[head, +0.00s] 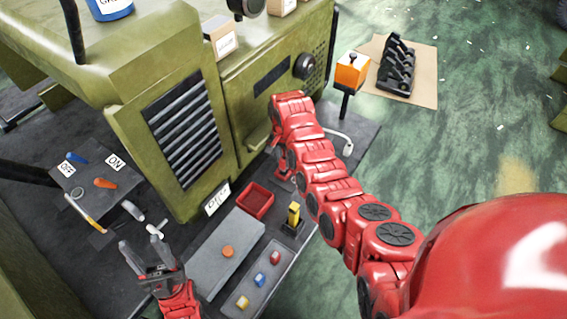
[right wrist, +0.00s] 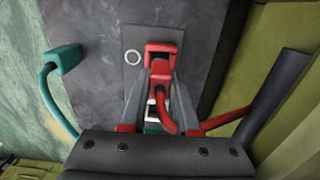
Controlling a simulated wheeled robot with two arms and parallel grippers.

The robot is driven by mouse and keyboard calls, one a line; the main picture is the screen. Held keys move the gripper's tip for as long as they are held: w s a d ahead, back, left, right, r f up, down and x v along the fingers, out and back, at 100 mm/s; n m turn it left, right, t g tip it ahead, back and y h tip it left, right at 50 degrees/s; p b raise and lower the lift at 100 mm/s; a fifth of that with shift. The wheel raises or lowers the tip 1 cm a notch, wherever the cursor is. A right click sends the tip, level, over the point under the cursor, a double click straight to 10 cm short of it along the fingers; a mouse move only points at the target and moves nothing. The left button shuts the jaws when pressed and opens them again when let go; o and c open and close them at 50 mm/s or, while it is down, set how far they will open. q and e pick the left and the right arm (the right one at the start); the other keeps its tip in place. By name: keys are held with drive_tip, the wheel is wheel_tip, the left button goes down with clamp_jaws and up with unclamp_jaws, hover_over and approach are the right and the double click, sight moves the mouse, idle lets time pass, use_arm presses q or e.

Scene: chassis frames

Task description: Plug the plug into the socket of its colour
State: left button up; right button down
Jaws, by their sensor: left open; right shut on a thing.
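In the right wrist view my right gripper (right wrist: 160,78) is shut on a red plug (right wrist: 160,69), with a red cable (right wrist: 232,119) trailing off to the right. A red socket (right wrist: 163,47) on a dark plate is straight ahead of the plug, very close and roughly in line. I cannot tell whether the plug has entered it. A green plug-like piece (right wrist: 65,59) on a green cable is to the left, apart from my fingers. In the head view my right arm hides the right gripper, plug and socket. My left gripper (head: 141,242) is open and empty at the lower left.
A green machine (head: 130,100) with a black grille stands behind. An orange box (head: 352,69) stands on a post to the right.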

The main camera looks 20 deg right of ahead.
sight(284, 165)
wheel_tip(284, 165, down, 2)
drive_tip(key=shift+f+p, duration=0.25)
drive_tip(key=shift+p, duration=0.1)
drive_tip(key=shift+f, duration=0.25)
drive_tip(key=shift+f, duration=0.2)
drive_tip(key=c, duration=0.7)
unclamp_jaws()
drive_tip(key=shift+o, duration=0.2)
drive_tip(key=shift+r, duration=0.1)
